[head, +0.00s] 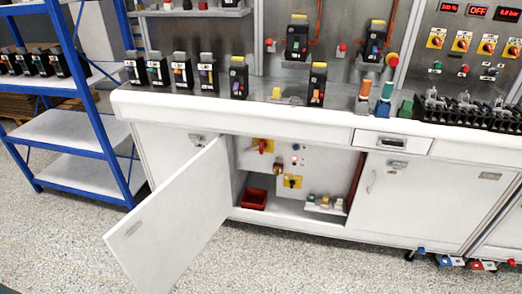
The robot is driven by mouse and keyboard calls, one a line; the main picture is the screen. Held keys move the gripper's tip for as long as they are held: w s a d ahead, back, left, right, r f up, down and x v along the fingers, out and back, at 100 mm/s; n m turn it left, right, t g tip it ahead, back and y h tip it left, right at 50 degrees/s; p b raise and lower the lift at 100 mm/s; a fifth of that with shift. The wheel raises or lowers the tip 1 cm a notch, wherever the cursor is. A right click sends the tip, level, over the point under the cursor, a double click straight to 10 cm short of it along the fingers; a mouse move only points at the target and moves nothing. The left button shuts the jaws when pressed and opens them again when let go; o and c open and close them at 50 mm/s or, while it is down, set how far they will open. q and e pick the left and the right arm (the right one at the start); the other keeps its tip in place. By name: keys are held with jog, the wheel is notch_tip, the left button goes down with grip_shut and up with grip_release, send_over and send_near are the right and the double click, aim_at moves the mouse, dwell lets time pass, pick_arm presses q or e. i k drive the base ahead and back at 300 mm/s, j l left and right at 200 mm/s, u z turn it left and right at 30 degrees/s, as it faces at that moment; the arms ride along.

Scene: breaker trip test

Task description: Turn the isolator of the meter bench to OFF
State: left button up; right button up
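The meter bench (330,118) is a long white bench with a lower cabinet whose left door (170,215) stands open, swung out to the left. Inside, a pale panel carries a red rotary handle on a yellow plate (262,146), which looks like an isolator. Lower right of it is a black rotary handle on a yellow plate (292,181). A reddish knob (278,168) sits between them. The labels and exact handle positions are too small to read. Neither of my grippers is in view.
A red bin (253,199) and a small tray of buttons (325,204) lie on the cabinet floor. Several breakers line the bench top. More red-on-yellow switches (462,41) are on the upper right panel. A blue shelf rack (95,115) stands left. The front floor is mostly clear.

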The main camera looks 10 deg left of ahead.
aim_at(262, 144)
jog(key=i+l+u, duration=0.15)
jog(key=i+l, duration=0.7)
jog(key=i, duration=0.45)
jog(key=i+l, duration=0.1)
jog(key=i, duration=0.55)
